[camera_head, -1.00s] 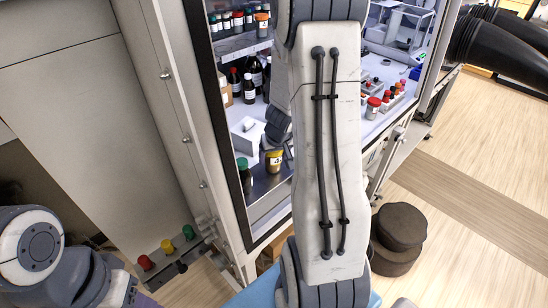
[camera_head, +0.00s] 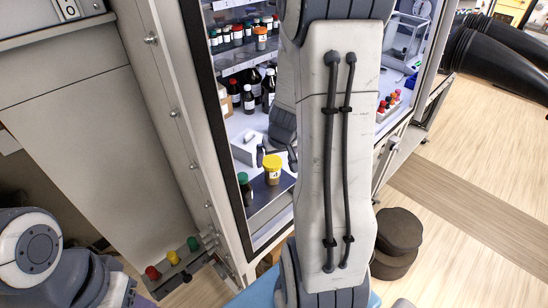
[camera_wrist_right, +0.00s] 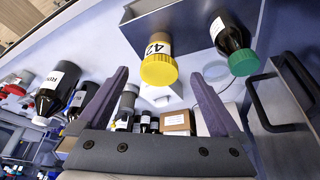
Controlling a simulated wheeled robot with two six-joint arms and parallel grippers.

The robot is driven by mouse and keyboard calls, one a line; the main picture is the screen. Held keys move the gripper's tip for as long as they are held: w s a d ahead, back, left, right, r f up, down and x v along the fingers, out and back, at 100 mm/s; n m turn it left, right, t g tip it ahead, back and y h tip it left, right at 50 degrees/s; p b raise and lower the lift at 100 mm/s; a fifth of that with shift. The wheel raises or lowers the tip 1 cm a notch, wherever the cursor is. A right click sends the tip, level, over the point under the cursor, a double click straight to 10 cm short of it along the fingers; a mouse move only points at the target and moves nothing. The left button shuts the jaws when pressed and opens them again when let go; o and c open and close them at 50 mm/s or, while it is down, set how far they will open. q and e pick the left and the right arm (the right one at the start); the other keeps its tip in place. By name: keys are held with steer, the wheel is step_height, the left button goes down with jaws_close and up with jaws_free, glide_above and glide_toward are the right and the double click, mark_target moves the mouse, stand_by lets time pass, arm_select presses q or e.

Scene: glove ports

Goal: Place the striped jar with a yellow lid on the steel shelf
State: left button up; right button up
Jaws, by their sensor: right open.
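In the head view my right arm hides part of the interior. My left gripper is outside the frame.
Dark bottles (camera_head: 250,92) and a rack of small vials (camera_head: 240,33) stand behind. A white block (camera_head: 248,148) lies behind the shelf. The cabinet's front frame (camera_head: 222,150) borders the opening on the left. A dark handle (camera_wrist_right: 268,95) is at the wrist view's right.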

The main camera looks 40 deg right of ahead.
steer(key=p+v, duration=0.1)
steer(key=v, duration=0.2)
steer(key=shift+s+r, duration=0.1)
steer(key=shift+r, duration=0.1)
stand_by(0.4)
